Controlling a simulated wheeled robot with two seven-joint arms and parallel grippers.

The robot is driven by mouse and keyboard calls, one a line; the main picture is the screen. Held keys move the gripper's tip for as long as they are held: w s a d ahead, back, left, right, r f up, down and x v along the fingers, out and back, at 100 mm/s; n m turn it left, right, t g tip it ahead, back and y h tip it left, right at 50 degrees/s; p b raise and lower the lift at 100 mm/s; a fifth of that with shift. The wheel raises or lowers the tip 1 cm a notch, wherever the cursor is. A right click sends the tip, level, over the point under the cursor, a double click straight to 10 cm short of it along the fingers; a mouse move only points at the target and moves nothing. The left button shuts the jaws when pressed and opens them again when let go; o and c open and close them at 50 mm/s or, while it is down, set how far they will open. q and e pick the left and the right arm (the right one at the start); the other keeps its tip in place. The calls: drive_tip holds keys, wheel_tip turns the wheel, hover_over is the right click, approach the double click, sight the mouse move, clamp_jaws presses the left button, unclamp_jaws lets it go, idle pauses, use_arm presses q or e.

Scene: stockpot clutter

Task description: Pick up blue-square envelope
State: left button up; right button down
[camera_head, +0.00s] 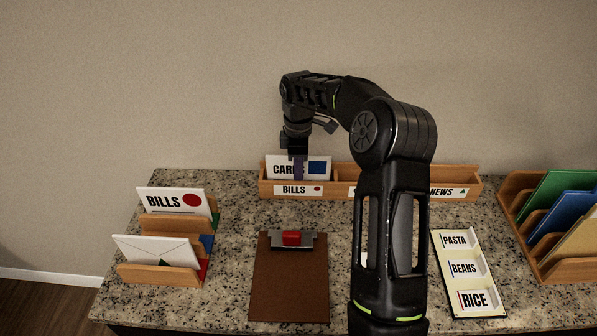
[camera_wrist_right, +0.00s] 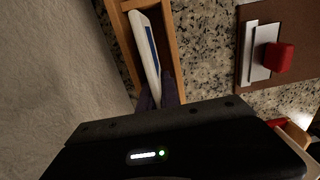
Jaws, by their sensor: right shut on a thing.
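The blue-square envelope (camera_head: 317,167) is white, with partly hidden lettering starting "CAR" and a blue square at its right. It stands upright in the left compartment of the long wooden box (camera_head: 385,193), above the front label BILLS with a red dot. My right gripper (camera_head: 298,172) comes down from above and is shut on the envelope, one finger covering part of the lettering. In the right wrist view the envelope (camera_wrist_right: 147,52) shows edge-on between the wooden walls, its near end at the fingers (camera_wrist_right: 160,97). My left gripper is not in view.
A wooden sorter (camera_head: 160,273) with a BILLS envelope (camera_head: 172,201) and a plain envelope (camera_head: 153,249) stands left. A brown clipboard (camera_head: 289,285) lies in front. A label board (camera_head: 469,280) and a folder rack (camera_head: 549,267) are at right. My right arm hides the box's middle.

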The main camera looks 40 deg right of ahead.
drive_tip(key=shift+r, duration=0.1)
